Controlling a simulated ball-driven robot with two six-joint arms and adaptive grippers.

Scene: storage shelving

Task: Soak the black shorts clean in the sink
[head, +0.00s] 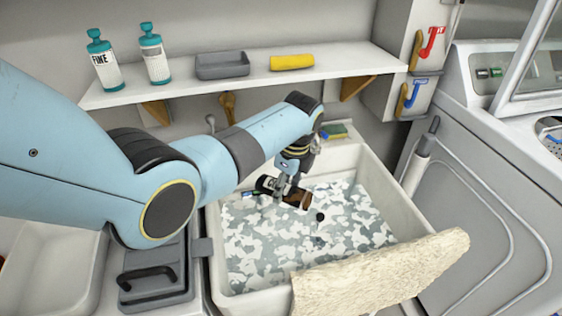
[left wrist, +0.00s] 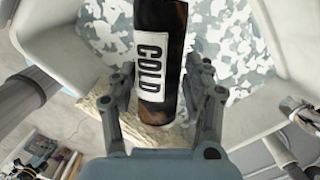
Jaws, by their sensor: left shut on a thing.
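My left gripper (head: 287,180) is over the sink, shut on a dark brown bottle (head: 297,197). The bottle lies tilted in the head view, above the water. In the left wrist view the bottle (left wrist: 160,60) has a white label reading COLD and sits between the two fingers. The sink (head: 222,283) is a pale basin filled with water (head: 260,255) under patchy white foam. A small dark thing (head: 319,217) shows at the water; I cannot tell what it is. I cannot make out the black shorts. My right gripper is not in view.
A beige, rough-textured piece (head: 380,268) lies across the sink's front right edge. A shelf (head: 230,87) behind holds two teal-capped bottles (head: 103,62), a grey tray (head: 222,66) and a yellow item (head: 292,62).

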